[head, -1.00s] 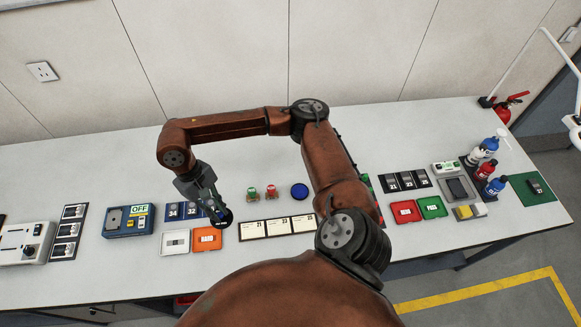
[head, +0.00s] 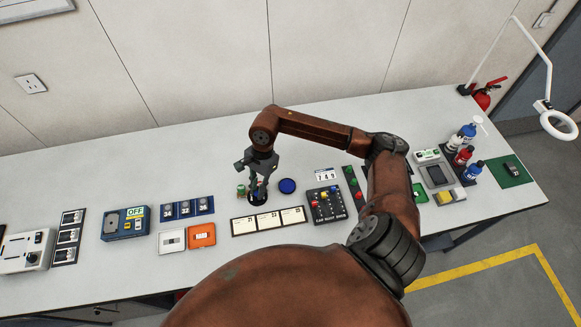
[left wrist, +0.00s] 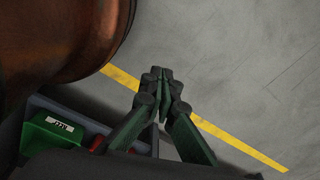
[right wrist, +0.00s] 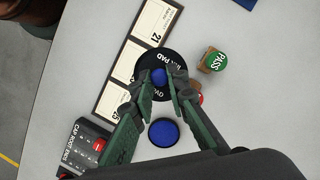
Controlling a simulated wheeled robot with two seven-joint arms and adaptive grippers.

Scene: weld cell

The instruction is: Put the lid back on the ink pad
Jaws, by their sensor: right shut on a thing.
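The ink pad (head: 287,186) is a round blue pad lying uncovered on the bench; it also shows in the right wrist view (right wrist: 164,133). The lid (head: 258,200) is a black disc lettered INK PAD, with a blue knob (right wrist: 158,76). My right gripper (head: 258,186) is shut on the lid's knob and holds the lid just left of the pad in the head view. Its exact height above the bench is hard to tell. My left gripper (left wrist: 160,75) shows only in the left wrist view, fingertips together and empty over the floor.
A PASS stamp (right wrist: 214,60) and a partly hidden red-topped stamp (right wrist: 197,99) stand beside the lid. A card strip (head: 268,221) lies in front. A button board (head: 325,204) is right of the pad. Orange (head: 202,236) and white (head: 172,240) boxes lie left.

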